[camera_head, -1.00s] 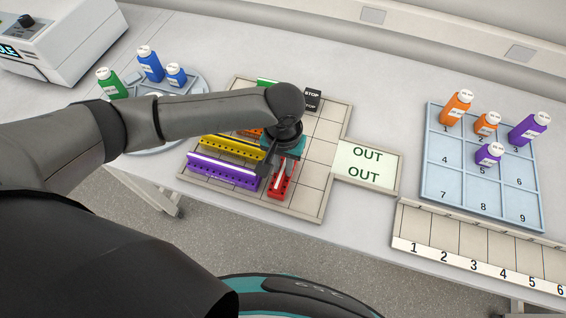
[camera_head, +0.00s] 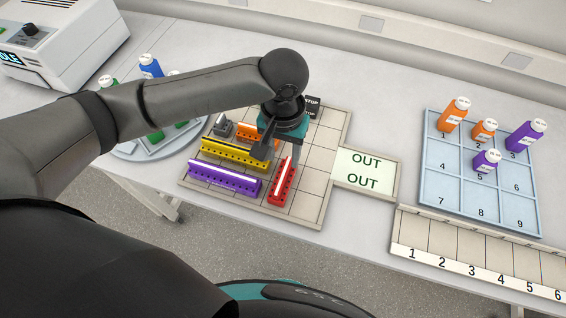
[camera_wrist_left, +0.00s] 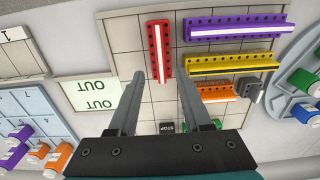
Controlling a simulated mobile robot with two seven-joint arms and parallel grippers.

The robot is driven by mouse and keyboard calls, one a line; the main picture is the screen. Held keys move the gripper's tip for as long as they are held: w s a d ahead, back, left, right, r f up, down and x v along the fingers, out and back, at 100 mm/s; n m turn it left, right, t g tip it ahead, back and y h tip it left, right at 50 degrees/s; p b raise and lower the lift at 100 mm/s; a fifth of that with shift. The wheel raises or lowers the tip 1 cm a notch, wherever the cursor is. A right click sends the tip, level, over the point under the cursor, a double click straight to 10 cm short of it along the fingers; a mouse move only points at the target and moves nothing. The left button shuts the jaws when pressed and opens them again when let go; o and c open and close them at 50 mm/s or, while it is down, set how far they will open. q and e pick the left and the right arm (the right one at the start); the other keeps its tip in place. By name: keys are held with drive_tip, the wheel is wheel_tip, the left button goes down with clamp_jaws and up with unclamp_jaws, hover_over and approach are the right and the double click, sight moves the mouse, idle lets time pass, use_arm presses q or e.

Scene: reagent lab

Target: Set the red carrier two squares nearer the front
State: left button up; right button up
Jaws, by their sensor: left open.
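The red carrier (camera_head: 282,182) lies on the gridded board (camera_head: 313,186), lengthwise front to back, near the front edge and right of the purple and yellow carriers. It also shows in full in the wrist view (camera_wrist_left: 158,52). My left gripper (camera_head: 283,152) is open and empty, above the board and behind the red carrier's rear end. My right gripper is not in view.
Purple (camera_head: 225,177) and yellow (camera_head: 233,152) carriers lie left of the red one. Orange (camera_head: 258,132) and grey (camera_head: 222,126) carriers sit farther back. A black STOP block (camera_wrist_left: 167,127) stands at the back. An OUT plate (camera_head: 366,173) adjoins the board's right side, where squares are free.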

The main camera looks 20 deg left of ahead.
use_arm(q)
wheel_tip(320, 180, up, 4)
